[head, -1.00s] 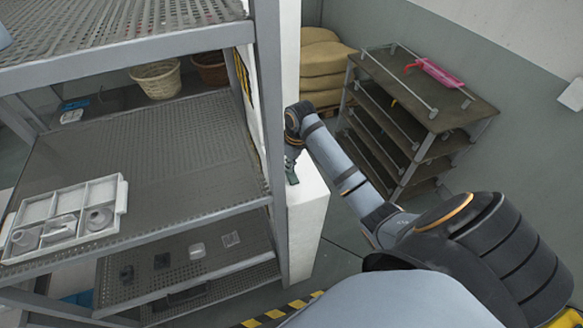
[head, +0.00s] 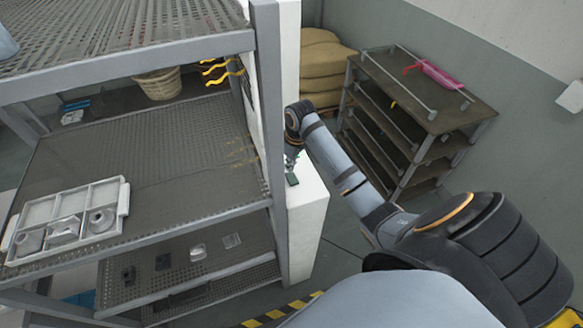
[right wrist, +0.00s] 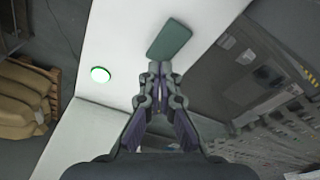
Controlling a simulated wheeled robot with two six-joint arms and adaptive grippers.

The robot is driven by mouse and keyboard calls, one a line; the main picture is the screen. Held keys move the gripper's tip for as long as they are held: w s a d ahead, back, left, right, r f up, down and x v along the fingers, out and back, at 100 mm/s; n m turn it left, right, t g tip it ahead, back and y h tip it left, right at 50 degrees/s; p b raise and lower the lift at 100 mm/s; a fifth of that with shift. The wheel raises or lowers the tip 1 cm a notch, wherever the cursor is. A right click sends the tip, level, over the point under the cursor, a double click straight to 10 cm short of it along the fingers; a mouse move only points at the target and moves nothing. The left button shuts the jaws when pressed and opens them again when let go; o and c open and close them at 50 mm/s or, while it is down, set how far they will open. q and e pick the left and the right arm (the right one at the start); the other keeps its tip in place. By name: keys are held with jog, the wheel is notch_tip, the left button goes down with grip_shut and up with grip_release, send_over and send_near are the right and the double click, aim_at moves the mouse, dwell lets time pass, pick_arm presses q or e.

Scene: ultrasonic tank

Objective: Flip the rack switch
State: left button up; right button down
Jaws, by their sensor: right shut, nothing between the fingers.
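The rack switch is a flat dark green paddle (right wrist: 168,40) on a white cabinet (right wrist: 115,35) in the right wrist view. It also shows in the head view as a small green piece (head: 292,179) on the white cabinet beside the rack post. A round lit green light (right wrist: 100,75) sits on the same cabinet face. My right gripper (right wrist: 160,68) is shut and empty, its fingertips right at the paddle's near end; whether they touch is unclear. In the head view it is small and mostly hidden by my wrist. My left gripper is not in view.
A metal rack (head: 140,165) on the left holds a white divided tray (head: 20,215) with several parts. A brown shelf unit (head: 440,105) and stacked sacks (head: 325,60) stand behind. Open floor lies between the cabinet and shelf unit.

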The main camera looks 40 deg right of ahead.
aim_at(291, 175)
jog(key=shift+r, duration=2.35)
